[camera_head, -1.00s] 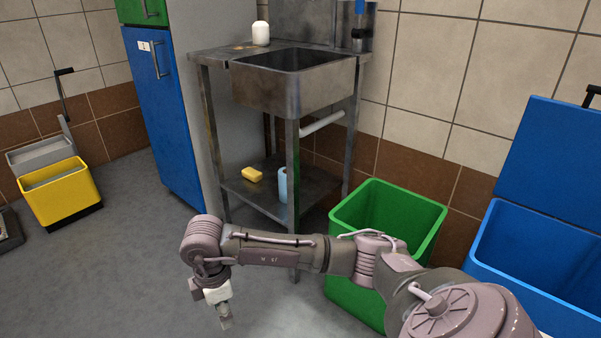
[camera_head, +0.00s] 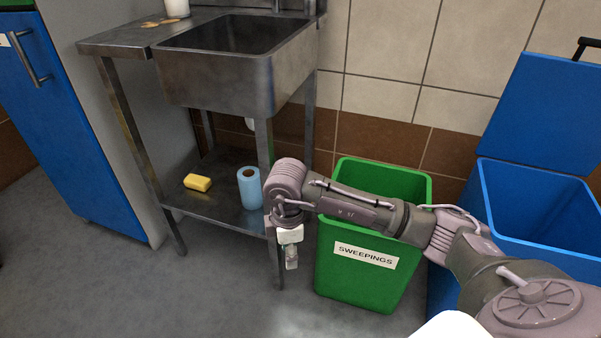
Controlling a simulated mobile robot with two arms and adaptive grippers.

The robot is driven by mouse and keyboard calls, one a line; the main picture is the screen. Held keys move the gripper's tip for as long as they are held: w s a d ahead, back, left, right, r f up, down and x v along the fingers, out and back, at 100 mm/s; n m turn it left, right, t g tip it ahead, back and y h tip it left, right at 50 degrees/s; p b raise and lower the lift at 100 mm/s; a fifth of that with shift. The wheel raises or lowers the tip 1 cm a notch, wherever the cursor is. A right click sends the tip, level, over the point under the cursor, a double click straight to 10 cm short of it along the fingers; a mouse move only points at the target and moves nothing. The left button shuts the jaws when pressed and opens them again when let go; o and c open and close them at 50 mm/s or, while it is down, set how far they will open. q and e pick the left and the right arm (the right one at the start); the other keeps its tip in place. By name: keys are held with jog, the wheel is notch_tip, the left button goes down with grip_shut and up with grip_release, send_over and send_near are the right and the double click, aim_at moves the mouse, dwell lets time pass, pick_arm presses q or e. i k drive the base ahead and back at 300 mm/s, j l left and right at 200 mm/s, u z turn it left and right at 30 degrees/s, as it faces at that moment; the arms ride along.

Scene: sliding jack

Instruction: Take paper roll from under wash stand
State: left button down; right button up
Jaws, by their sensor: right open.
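A blue paper roll (camera_head: 249,188) stands upright on the lower shelf (camera_head: 222,203) of the metal wash stand (camera_head: 232,78), near the shelf's right end. My right gripper (camera_head: 291,262) hangs pointing down in front of the stand's front right leg, below and to the right of the roll. It is apart from the roll and holds nothing; its fingers look small from here. My right arm reaches in from the lower right. My left gripper is not in view.
A yellow sponge (camera_head: 198,182) lies on the shelf left of the roll. A green SWEEPINGS bin (camera_head: 364,262) stands right of the stand, behind my arm, with a blue bin (camera_head: 530,215) further right. A blue cabinet (camera_head: 62,120) is at left. Floor in front is clear.

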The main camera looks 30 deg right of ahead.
aim_at(249, 177)
jog(key=i+l+z, duration=0.1)
jog(key=z, duration=0.3)
jog(key=i+z, duration=0.5)
jog(key=z, duration=0.25)
jog(key=i+l+u, duration=0.1)
jog(key=u, duration=0.2)
jog(key=i+l+u, duration=0.3)
jog(key=i+u, duration=0.1)
jog(key=u, duration=1.15)
